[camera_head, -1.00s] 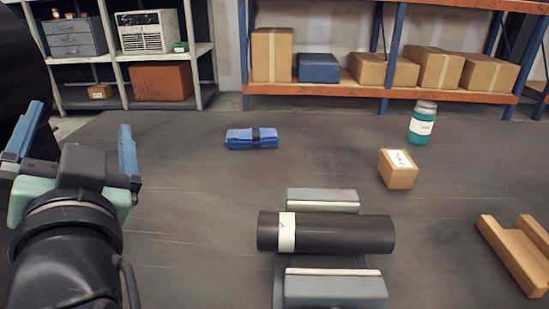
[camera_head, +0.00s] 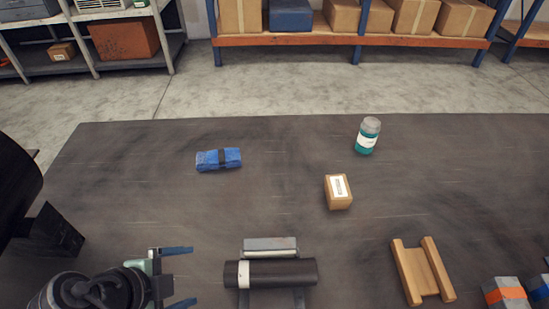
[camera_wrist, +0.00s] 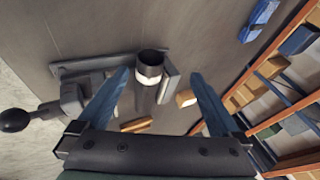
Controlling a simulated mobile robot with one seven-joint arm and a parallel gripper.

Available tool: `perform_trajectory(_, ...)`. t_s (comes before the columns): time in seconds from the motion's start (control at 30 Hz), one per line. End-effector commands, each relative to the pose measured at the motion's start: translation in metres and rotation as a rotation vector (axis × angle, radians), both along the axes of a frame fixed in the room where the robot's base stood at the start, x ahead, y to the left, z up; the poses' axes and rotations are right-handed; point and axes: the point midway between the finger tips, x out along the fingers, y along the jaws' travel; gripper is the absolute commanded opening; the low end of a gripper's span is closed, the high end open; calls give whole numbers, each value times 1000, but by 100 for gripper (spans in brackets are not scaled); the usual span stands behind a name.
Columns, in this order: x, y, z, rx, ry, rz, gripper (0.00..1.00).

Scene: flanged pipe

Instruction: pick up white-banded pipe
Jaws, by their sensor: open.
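The black pipe (camera_head: 285,273) with a white band near its left end lies level across a grey vise-like holder (camera_head: 270,244) at the bottom middle of the head view. In the wrist view the pipe (camera_wrist: 151,68) shows nearly end-on, its white-banded end towards the camera. My gripper (camera_head: 192,276) is left of the banded end in the head view, its blue fingers open and pointing at the pipe. In the wrist view the open gripper (camera_wrist: 160,74) has a finger on each side of the pipe's end in the picture, with nothing held. The pipe's underside is hidden.
A wooden cradle (camera_head: 424,271) and grey blocks with orange bands (camera_head: 505,291) lie to the right. A small box (camera_head: 338,192), a teal-labelled jar (camera_head: 367,136) and a blue bundle (camera_head: 219,159) stand farther back. Shelves stand beyond.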

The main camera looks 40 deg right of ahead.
Motion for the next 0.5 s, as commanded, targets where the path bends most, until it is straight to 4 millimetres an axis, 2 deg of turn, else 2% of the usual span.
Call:
perform_trajectory(0.03, -7, 0, 9, -5, 16, -38, 100)
perform_trajectory(0.17, -18, -3, 7, -15, 31, -106, 100)
perform_trajectory(0.5, -15, -33, -40, -17, 37, -124, 100)
